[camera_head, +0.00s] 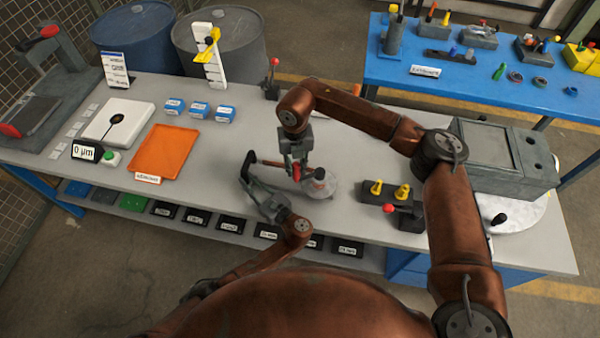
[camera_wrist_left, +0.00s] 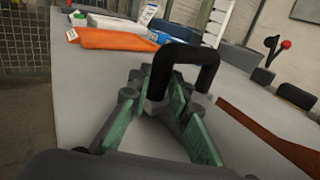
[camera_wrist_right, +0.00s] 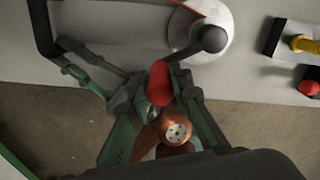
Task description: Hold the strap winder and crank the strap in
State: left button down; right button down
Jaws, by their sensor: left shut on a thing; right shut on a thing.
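The strap winder (camera_head: 322,186) sits on the grey bench, with a pale round body marked in red and a black bar handle (camera_head: 246,168) at its left. My left gripper (camera_head: 262,194) is shut on this handle; the left wrist view shows the black handle (camera_wrist_left: 187,52) rising from between its green-sided fingers. My right gripper (camera_head: 296,167) comes down from above and is shut on the red crank knob (camera_wrist_right: 160,82). The winder's pale drum (camera_wrist_right: 210,28) shows beside it in the right wrist view. A brown strap (camera_wrist_left: 270,135) runs along the bench in the left wrist view.
An orange mat (camera_head: 166,150) and blue boxes (camera_head: 199,109) lie to the left. A dark block with yellow knobs (camera_head: 385,190) stands close at the right, with a grey machine (camera_head: 500,160) beyond. A red-tipped lever (camera_head: 272,80) stands behind.

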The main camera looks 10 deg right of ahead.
jog(key=w+d+m, duration=0.6)
jog(key=w+m, duration=0.4)
jog(key=m, duration=0.7)
jog(key=shift+w+d, duration=0.2)
jog(key=shift+d, duration=0.2)
jog(key=shift+d, duration=0.1)
jog(key=c, duration=1.7)
grip_release()
jog(key=shift+c, duration=0.2)
notch_tip(320, 180, up, 12)
